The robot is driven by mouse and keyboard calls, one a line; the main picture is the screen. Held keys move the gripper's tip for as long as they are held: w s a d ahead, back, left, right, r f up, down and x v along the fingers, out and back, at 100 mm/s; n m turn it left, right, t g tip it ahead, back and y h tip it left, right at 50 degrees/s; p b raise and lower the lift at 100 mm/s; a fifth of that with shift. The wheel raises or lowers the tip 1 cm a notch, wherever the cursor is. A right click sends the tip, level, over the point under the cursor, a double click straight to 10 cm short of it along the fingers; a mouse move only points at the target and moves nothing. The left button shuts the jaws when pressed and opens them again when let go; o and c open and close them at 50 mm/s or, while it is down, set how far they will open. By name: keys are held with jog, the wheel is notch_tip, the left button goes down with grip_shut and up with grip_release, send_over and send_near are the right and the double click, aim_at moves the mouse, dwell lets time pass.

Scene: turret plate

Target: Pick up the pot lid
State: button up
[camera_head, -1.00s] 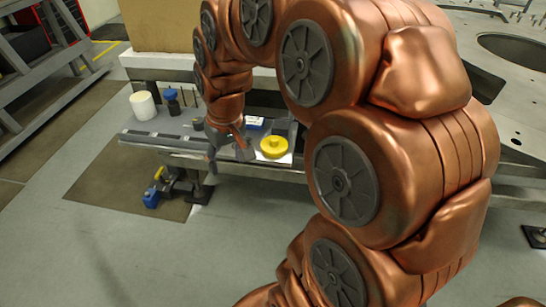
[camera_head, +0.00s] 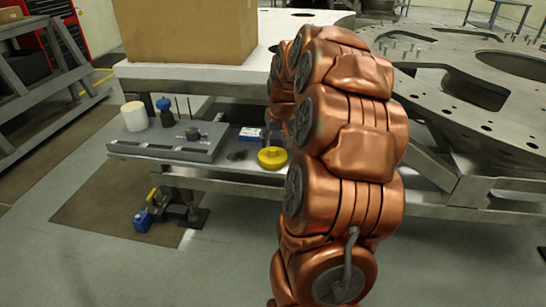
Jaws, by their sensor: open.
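The pot lid looks like a yellow round disc (camera_head: 272,158) with a raised centre. It lies near the front right of the low shelf (camera_head: 225,170). My copper arm comes up on the right of the lid and bends over at the top. My gripper (camera_head: 270,138) shows as small dark grey parts just above and behind the lid in the picture. It is open and partly hidden by my arm. I cannot tell whether its fingers touch the lid.
Left of the lid are a grey flat block (camera_head: 170,142), a white cylinder (camera_head: 134,116), a blue-capped bottle (camera_head: 165,112) and a blue-and-white box (camera_head: 250,134). A cardboard box (camera_head: 188,30) sits on the tabletop above. A large metal plate (camera_head: 430,100) stands to the right.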

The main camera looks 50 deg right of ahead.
aim_at(273, 149)
jog(key=x, duration=0.5)
jog(key=shift+f, duration=0.1)
jog(key=shift+s, duration=0.1)
grip_shut()
dwell(0.3)
